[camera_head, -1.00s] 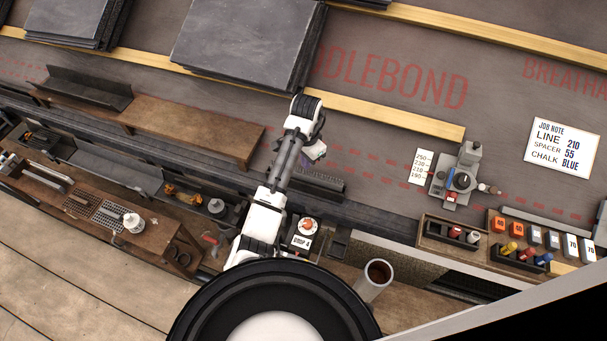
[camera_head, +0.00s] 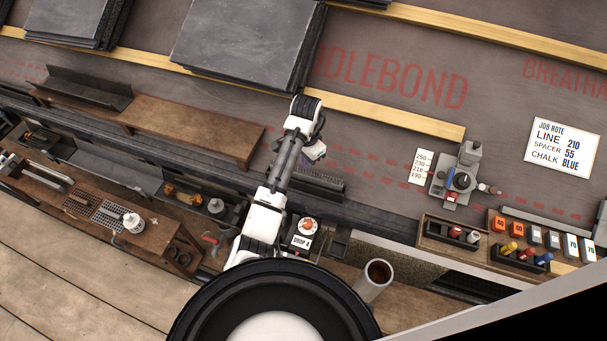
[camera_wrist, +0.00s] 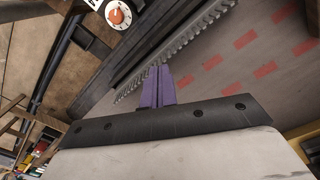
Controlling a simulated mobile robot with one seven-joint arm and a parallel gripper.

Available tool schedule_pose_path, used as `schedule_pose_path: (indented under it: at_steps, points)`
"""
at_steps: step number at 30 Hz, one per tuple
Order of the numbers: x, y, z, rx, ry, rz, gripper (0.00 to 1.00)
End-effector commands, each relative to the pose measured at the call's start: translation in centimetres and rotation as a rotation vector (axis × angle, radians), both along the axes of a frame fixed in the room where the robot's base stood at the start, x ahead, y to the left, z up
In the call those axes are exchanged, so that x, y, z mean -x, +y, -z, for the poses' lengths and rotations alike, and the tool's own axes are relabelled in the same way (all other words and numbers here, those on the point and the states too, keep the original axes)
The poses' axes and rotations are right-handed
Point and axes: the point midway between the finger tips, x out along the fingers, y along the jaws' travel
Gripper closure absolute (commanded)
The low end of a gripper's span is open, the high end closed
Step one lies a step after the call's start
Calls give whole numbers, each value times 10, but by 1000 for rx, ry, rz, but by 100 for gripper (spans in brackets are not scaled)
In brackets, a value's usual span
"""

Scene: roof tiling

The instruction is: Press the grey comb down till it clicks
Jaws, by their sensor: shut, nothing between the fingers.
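The grey comb (camera_wrist: 182,42) is a long toothed strip running diagonally across the wrist view, along the dark eaves edge. In the head view the comb (camera_head: 322,181) shows in part to the right of my arm, and the rest is hidden behind the arm. My gripper (camera_wrist: 159,72) has purple fingers, shut with nothing between them. In the wrist view its fingertips overlap the comb's toothed edge. I cannot tell whether they touch it. In the head view my gripper (camera_head: 314,151) is small and partly covered by the wrist.
A dial box (camera_head: 307,227) marked "DROP 4" stands below the comb. A grey gauge device (camera_head: 458,181) and a job note (camera_head: 563,147) lie to the right. A wooden batten (camera_head: 370,112) and slate stacks (camera_head: 248,40) lie above. A mug (camera_head: 374,280) stands near my base.

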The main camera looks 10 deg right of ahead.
Motion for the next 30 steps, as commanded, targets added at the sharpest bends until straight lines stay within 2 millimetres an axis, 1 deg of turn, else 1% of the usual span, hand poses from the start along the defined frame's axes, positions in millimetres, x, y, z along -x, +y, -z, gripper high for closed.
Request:
schedule_pose_path:
  at_steps: [30]
  points:
    - [0, 0, 16, 0, 0, 0, 100]
